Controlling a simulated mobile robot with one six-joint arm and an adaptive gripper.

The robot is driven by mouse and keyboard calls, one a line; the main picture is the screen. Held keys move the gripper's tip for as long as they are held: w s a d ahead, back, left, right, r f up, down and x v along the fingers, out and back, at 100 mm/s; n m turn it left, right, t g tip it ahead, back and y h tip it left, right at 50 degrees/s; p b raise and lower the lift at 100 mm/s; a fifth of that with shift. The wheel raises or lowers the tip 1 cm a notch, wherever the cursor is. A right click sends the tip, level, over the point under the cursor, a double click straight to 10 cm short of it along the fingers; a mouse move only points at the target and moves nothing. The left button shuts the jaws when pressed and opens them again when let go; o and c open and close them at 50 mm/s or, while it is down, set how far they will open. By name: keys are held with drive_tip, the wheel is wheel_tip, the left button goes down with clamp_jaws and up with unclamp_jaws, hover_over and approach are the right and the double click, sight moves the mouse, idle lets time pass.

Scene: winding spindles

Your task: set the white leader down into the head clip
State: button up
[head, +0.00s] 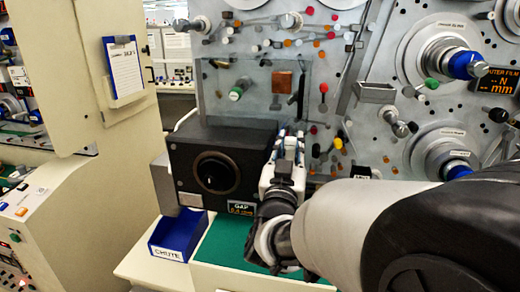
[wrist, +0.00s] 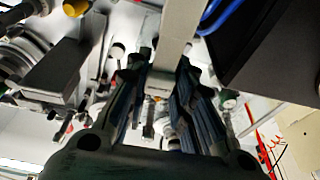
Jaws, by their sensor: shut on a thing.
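My gripper (head: 290,142) is in front of the panel, just right of the black box (head: 195,150) with the round dial. In the wrist view its two dark fingers (wrist: 161,75) are shut on a pale strip, which I take for the white leader (wrist: 178,32). The strip runs from the top edge of the wrist view down between the fingers. In the head view I cannot make out the leader apart from the pale gripper. I cannot pick out the head clip for certain in either view; the gripper and arm cover part of that area.
A blue bin marked CHUTE (head: 178,237) stands below the black box, beside a green mat (head: 222,240). The grey panel (head: 340,60) behind carries spindles, pegs and coloured knobs close to my gripper. A clipboard (head: 123,68) hangs on the cabinet at left.

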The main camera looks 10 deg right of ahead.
sight(291, 154)
drive_tip(key=shift+w+d, duration=0.2)
drive_tip(key=shift+w, duration=0.35)
drive_tip(key=shift+w+d, duration=0.15)
drive_tip(key=shift+w, duration=0.35)
drive_tip(key=shift+w+f+b, duration=0.15)
drive_tip(key=shift+f+b, duration=0.15)
drive_tip(key=shift+f, duration=1.25)
drive_tip(key=o, duration=0.9)
